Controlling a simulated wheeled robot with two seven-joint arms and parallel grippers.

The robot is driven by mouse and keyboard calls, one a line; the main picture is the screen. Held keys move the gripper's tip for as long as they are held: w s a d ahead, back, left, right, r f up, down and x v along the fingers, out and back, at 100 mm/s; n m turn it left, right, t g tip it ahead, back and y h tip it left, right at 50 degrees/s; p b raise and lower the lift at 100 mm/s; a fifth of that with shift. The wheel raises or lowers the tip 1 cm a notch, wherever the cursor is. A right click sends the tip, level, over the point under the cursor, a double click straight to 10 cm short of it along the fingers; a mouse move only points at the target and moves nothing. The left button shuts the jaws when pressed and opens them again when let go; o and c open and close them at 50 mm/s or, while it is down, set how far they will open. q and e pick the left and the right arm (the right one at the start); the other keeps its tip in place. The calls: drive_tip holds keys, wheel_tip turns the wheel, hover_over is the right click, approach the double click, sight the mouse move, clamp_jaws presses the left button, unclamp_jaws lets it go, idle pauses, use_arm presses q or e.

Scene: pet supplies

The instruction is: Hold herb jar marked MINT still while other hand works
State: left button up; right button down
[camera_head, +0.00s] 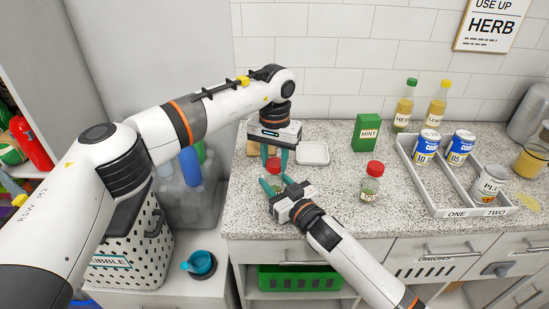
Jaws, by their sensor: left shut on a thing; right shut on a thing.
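A small red-capped jar (274,165) stands on the speckled counter, mostly hidden by both grippers. Its label does not show, so I cannot read MINT on it. My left gripper (275,160) comes from above, with its teal fingers shut on the red cap. My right gripper (278,184) comes from the front, shut around the jar's body lower down. A second red-capped jar (371,182) stands upright to the right, with a label too small to read. A green box marked MINT (367,132) stands behind it.
A white dish (313,153) lies just right of my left gripper. At right, a grey divided tray (436,198) marked ONE and TWO holds several cans. Two bottles (403,106) (436,106) stand by the wall. The counter between the second jar and the tray is clear.

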use_arm(q)
drive_tip(key=n, duration=0.6)
drive_tip(key=shift+n, duration=0.4)
drive_tip(key=n, duration=2.8)
drive_tip(key=shift+r, duration=0.1)
drive_tip(key=n, duration=1.9)
drive_tip(key=shift+r, duration=0.25)
